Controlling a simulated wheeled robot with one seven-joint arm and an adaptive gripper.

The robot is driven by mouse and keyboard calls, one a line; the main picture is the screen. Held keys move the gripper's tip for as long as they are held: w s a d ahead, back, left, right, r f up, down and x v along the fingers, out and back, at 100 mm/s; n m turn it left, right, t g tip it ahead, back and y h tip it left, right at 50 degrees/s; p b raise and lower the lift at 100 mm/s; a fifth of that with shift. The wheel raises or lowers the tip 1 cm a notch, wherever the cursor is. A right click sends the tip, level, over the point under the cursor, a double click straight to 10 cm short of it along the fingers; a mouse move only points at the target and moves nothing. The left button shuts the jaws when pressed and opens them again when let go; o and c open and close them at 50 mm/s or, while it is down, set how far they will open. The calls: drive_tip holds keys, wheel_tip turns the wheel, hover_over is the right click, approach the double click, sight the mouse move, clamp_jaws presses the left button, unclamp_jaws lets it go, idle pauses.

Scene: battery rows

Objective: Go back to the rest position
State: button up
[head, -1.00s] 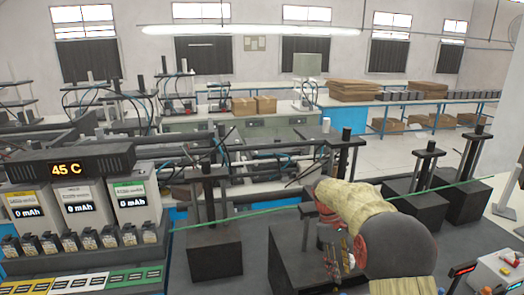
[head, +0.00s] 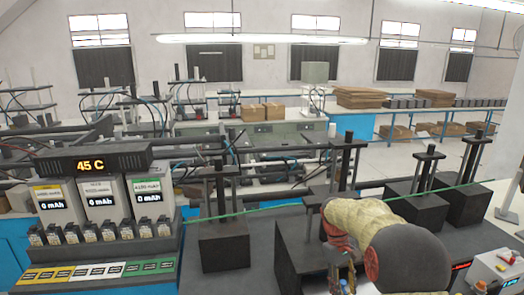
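My arm, in a pale yellowish cover with a dark round joint, is at the lower right of the head view. My gripper (head: 343,283) hangs below the arm at the bottom edge, small and partly cut off. I cannot tell whether its fingers are open or shut, or whether anything is between them. At the left stands a rack of batteries (head: 104,205) with a row of small dark cells (head: 95,230) in front, apart from my gripper.
A temperature display (head: 92,164) reads 45 C above the batteries. Coloured label strips (head: 95,270) lie in front. Black block stands with posts (head: 222,243) line the dark bench behind my arm, with a green line (head: 270,208) across. A white box (head: 495,268) is at lower right.

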drive_tip(key=s+a+f+m+t+y+b, duration=0.1)
drive_tip(key=s+a+m+t+b, duration=0.1)
drive_tip(key=s+b, duration=0.8)
drive_tip(key=s+a+f+m+t+y+b, duration=0.1)
drive_tip(key=s+a+t+b, duration=0.4)
drive_tip(key=s+b, duration=0.6)
drive_tip(key=s+f+m+t, duration=0.1)
drive_tip(key=s+t, duration=0.1)
drive_tip(key=s, duration=0.9)
drive_tip(key=shift+a+f+m, duration=0.2)
drive_tip(key=shift+a+m, duration=0.05)
drive_tip(key=shift+m, duration=0.05)
drive_tip(key=shift+c, duration=0.3)
